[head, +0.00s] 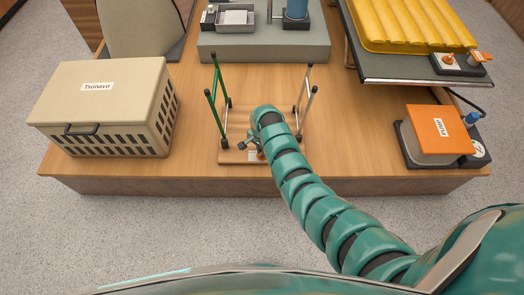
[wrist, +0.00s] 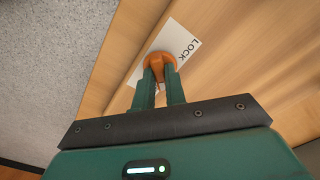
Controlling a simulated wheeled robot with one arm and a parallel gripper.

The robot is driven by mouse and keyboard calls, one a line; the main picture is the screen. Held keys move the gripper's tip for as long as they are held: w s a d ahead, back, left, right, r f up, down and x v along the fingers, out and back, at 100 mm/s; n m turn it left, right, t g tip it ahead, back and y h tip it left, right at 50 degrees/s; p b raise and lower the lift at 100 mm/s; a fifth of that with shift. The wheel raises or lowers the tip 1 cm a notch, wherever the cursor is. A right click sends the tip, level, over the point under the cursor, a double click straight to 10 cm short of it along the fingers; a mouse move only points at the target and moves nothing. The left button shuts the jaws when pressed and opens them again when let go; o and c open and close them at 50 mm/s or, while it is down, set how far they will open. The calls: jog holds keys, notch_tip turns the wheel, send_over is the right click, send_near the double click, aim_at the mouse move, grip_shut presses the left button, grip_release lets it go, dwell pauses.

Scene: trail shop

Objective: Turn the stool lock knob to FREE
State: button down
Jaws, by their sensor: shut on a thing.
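The orange lock knob (wrist: 157,59) stands on a white label (wrist: 186,46) in the wrist view. The word LOCK reads at the label's upper right; the rest of the label is partly covered by the knob and my fingers. My gripper (wrist: 160,76) is shut on the knob. The knob's exact pointing direction is hard to tell. In the head view the stool has green legs (head: 212,98) on the left and pale metal legs (head: 305,95) on the right. My gripper (head: 256,147) is low between them, over the wooden board (head: 232,157), and my arm hides part of it.
A beige slatted crate (head: 110,105) stands at left on the wooden platform (head: 360,150). An orange box (head: 438,130) sits at right, below a dark shelf with a yellow pad (head: 415,25). A grey block (head: 265,48) stands behind.

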jog(key=shift+m, duration=0.3)
jog(key=c, duration=1.4)
grip_release()
jog(key=shift+c, duration=0.2)
notch_tip(320, 180, up, 17)
jog(key=p, duration=0.5)
jog(key=shift+r, duration=0.2)
